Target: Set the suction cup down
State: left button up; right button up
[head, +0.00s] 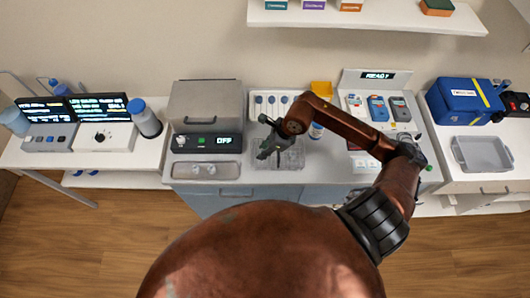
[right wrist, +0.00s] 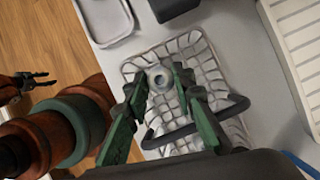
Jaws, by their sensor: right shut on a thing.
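My right gripper (head: 266,148) reaches in from the right over the middle counter in the head view. I cannot tell whether the cup touches the tray. A small dark gripper, my left (right wrist: 38,79), shows at the left edge of the right wrist view, its fingers apart and empty.
A grey oven-like device (head: 206,110) stands left of the clear tray, with a shallow metal tray (head: 206,170) before it. Several handheld devices (head: 377,108) lie to the right. A dark curved bar (right wrist: 195,124) crosses the clear tray. A blue case (head: 464,102) and a grey bin (head: 482,154) stand far right.

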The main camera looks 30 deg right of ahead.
jog(key=shift+w+d+f, duration=0.3)
jog(key=shift+d+f, duration=0.05)
jog(key=shift+f, duration=0.15)
jog(key=shift+w+d+f+p, duration=0.1)
jog(key=shift+f+p, duration=0.1)
jog(key=shift+f, duration=0.8)
jog(key=shift+w+d+f+p, duration=0.1)
jog(key=shift+f+p, duration=0.05)
jog(key=shift+f, duration=0.8)
jog(key=shift+f, duration=0.15)
jog(key=o, duration=0.8)
jog(key=shift+r, duration=0.2)
jog(key=b+v, duration=0.1)
jog(key=v, duration=1.1)
